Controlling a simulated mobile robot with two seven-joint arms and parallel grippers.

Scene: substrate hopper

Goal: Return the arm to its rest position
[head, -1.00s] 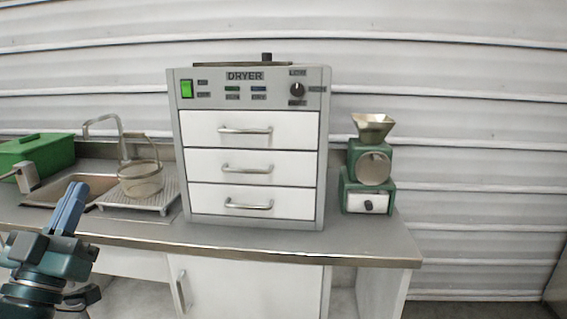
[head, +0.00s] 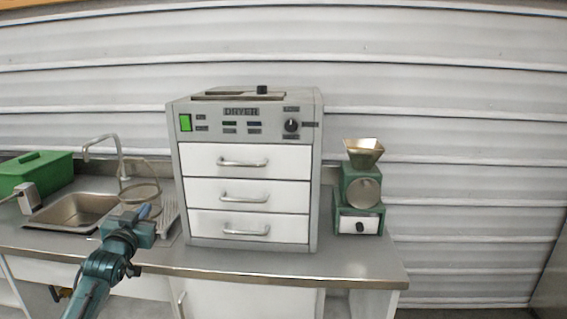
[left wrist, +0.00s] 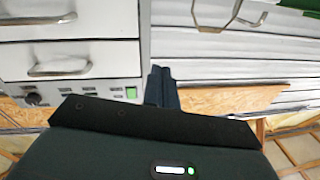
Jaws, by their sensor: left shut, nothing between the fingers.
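My left gripper (head: 146,212) is at the lower left of the head view, in front of the drying rack by the sink. Its fingers are together and hold nothing. In the left wrist view the closed fingers (left wrist: 162,86) point toward the wall, beside the dryer front, which appears upside down. My right gripper is not in view.
The grey dryer (head: 246,170) with three shut white drawers stands on the counter (head: 290,264). A green mill with a metal hopper (head: 363,153) stands to its right. A wire basket (head: 140,190), sink (head: 75,210) and green box (head: 36,170) are at left.

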